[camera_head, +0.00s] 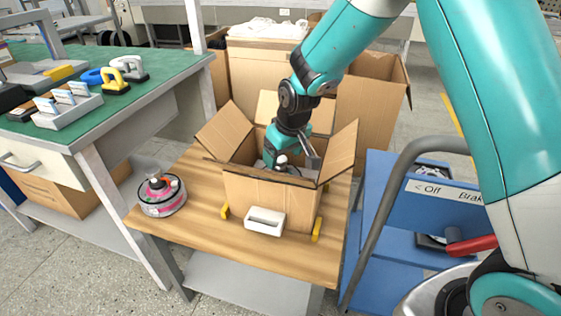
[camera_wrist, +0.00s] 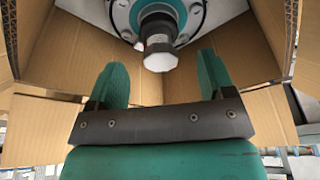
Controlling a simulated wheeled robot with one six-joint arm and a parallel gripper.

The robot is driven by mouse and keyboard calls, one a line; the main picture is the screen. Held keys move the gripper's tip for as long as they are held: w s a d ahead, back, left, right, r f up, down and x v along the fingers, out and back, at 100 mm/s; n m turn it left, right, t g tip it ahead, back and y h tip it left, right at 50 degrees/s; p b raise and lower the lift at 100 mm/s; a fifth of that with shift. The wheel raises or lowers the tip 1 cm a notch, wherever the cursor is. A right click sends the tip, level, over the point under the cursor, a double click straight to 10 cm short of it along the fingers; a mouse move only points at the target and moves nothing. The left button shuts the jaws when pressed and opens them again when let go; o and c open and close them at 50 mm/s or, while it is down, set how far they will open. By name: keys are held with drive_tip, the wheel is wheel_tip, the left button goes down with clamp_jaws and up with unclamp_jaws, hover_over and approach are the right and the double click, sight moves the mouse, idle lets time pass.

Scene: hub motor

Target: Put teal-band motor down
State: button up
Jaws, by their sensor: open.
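The teal-band motor (camera_wrist: 195,20) lies inside the open cardboard box, a grey disc with a teal ring and a dark shaft with a white tip. In the head view most of it is hidden by the box wall and my gripper. My gripper (camera_wrist: 160,75) reaches down into the box, open, with its two teal fingers apart and the motor's shaft showing beyond and between their tips. I see no finger touching the shaft. The cardboard box (camera_head: 270,204) stands on the wooden table (camera_head: 185,238) with its flaps spread.
A pink-banded motor (camera_head: 161,196) stands on the table left of the box. Yellow brackets and a white tray (camera_head: 265,220) sit at the box's front. A blue cart (camera_head: 380,225) stands at right, and a green-topped bench (camera_head: 150,75) at left.

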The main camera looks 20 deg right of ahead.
drive_tip(key=s+a+r+n+g+y, duration=0.1)
drive_tip(key=s+a+r+y, duration=0.15)
drive_tip(key=s+r, duration=1)
drive_tip(key=s+a+r+n+g, duration=0.1)
drive_tip(key=s+r, duration=0.1)
drive_tip(key=s, duration=0.6)
drive_tip(key=s+a+r+n+g, duration=0.1)
drive_tip(key=s+r, duration=0.2)
drive_tip(key=s, duration=0.6)
drive_tip(key=shift+s+a+y+p, duration=0.15)
drive_tip(key=shift+s+y+p, duration=0.1)
drive_tip(key=shift+y+p, duration=0.15)
drive_tip(key=shift+r, duration=0.1)
drive_tip(key=shift+c, duration=0.3)
